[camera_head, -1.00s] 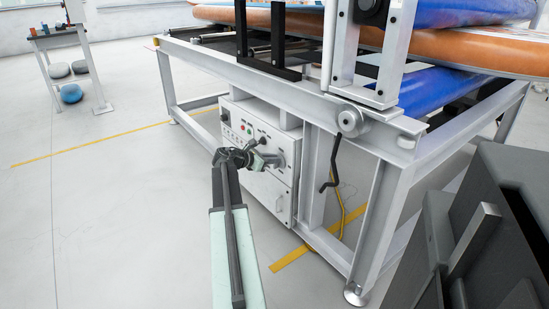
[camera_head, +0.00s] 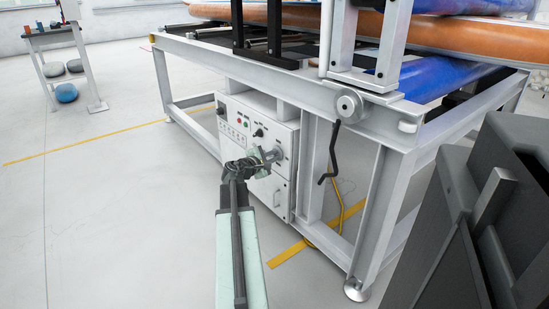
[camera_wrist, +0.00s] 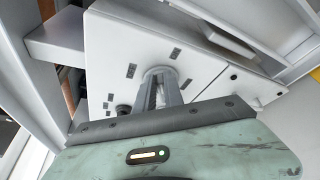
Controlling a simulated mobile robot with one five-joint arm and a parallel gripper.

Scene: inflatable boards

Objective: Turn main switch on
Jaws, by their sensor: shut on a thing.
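The white control cabinet (camera_head: 234,120) sits under the metal frame, with small buttons and a black knob (camera_head: 258,132) on its front. The main switch (camera_head: 278,153) is at the right of the panel, and my gripper (camera_head: 270,157) is at it. In the wrist view, my gripper (camera_wrist: 161,90) reaches straight to the switch's round base (camera_wrist: 158,71), its two fingers close together and shut on the switch handle. The fingers hide most of the handle, so I cannot tell its exact angle.
The grey frame (camera_head: 345,235) stands around the cabinet, with a black crank handle (camera_head: 331,155) hanging to the right. Boards (camera_head: 450,40) lie on top. A dark grey block (camera_head: 480,230) fills the lower right.

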